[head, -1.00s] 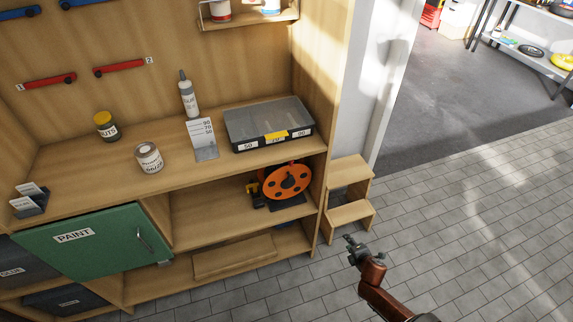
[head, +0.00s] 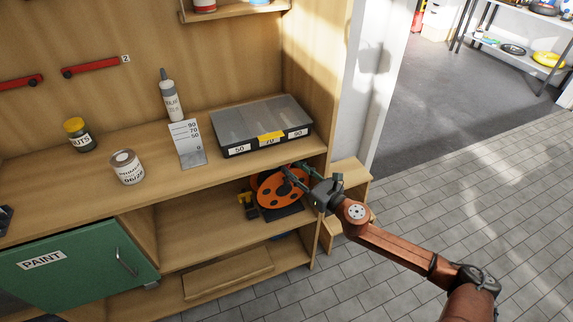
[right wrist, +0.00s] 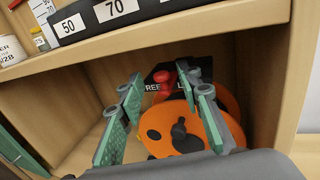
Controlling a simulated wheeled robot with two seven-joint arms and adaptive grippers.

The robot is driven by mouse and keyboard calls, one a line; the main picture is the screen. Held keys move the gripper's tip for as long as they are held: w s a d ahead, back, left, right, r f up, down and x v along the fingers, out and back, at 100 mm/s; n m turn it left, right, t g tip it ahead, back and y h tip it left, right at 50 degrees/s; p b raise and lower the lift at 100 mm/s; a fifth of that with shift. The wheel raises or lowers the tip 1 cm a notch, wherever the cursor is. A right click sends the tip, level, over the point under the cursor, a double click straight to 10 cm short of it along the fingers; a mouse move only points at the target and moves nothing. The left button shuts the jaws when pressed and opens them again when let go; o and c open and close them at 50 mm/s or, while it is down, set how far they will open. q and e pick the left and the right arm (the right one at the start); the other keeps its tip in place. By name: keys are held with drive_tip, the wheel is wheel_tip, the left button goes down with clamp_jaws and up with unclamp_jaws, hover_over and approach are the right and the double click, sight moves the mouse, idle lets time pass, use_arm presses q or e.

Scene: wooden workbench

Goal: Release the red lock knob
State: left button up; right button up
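My right gripper (head: 294,170) reaches in front of the disc from the right. In the right wrist view its fingers (right wrist: 159,80) are open, apart on either side of the knob's line of sight; contact cannot be told. The knob is hidden in the head view. My left gripper is out of view.
The worktop (head: 60,185) overhangs the shelf close above my right gripper. A compartment case (head: 260,122) stands on it. The cabinet's right side wall is near the gripper.

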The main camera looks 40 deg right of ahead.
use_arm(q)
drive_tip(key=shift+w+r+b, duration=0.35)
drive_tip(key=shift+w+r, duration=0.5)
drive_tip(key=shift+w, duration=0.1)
use_arm(e)
drive_tip(key=shift+w+a, duration=0.1)
drive_tip(key=shift+w, duration=1.65)
drive_tip(key=shift+c, duration=0.5)
clamp_jaws()
